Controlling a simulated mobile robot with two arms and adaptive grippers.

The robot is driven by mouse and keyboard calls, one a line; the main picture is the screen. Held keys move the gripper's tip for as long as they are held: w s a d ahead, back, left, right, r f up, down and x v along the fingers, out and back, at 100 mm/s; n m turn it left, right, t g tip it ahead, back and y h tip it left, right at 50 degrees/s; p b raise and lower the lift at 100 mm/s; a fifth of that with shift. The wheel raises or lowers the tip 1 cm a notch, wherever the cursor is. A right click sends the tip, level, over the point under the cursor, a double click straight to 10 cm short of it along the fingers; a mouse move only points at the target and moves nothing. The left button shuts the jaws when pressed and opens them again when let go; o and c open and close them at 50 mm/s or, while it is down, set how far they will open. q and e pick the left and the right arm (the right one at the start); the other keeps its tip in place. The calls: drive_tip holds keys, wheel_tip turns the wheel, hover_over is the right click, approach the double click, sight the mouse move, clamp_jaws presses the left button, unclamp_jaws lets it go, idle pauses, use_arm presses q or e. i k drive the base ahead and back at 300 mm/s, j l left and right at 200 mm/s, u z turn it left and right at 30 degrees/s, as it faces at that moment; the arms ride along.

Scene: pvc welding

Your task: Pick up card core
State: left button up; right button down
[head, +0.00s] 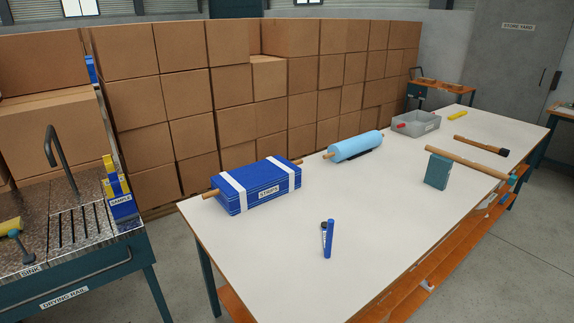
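A long tan tube, which looks like the card core (466,161), lies at a slant near the right edge of the white table. Its left end is above or against a small teal box (437,171); I cannot tell whether they touch. Its right end is beside a teal item (512,180) at the table edge. Tan rod ends also show at a blue strip bundle (258,187) and at a light blue roll (356,146). Neither of my grippers is in view.
The white table (290,260) also holds a blue marker-like item (328,240), a grey bin (415,123), a dark-headed tool (480,146) and a yellow item (457,115). A sink bench (75,220) stands left. Stacked cartons (190,100) line the back. The near table area is mostly clear.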

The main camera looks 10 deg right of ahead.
sight(511, 181)
drive_tip(key=z, duration=1.35)
drive_tip(key=i+l+z, duration=0.3)
drive_tip(key=i, duration=0.25)
drive_tip(key=i+z, duration=0.3)
drive_tip(key=i, duration=0.2)
drive_tip(key=i+l, duration=0.1)
drive_tip(key=i, duration=0.75)
drive_tip(key=i+l+u, duration=0.1)
drive_tip(key=i, duration=0.8)
